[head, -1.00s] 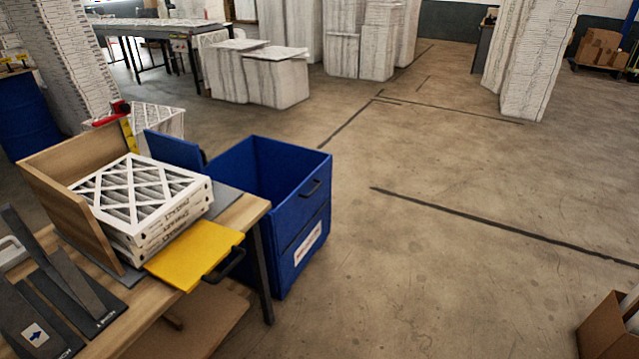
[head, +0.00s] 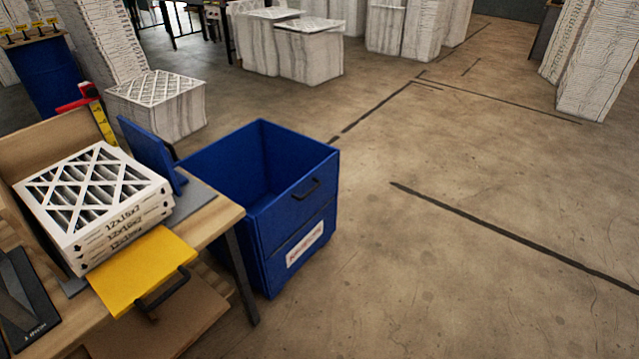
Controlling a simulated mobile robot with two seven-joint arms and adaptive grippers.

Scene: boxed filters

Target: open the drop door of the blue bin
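The blue bin (head: 228,188) stands on the floor just beyond the right end of the workbench, open at the top and apparently empty in the part I can see. Its front panel, the drop door (head: 304,207), is upright and shut, with a dark handle (head: 306,189) near its top edge. A white label (head: 305,245) is on the front below a horizontal seam. Neither of my grippers shows in the head view.
The wooden workbench (head: 222,217) holds stacked white filters (head: 95,190), a yellow plate (head: 140,272) with a dark handle and an upright blue panel (head: 148,152). Tall filter stacks stand behind. The concrete floor (head: 420,270) right of the bin is clear.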

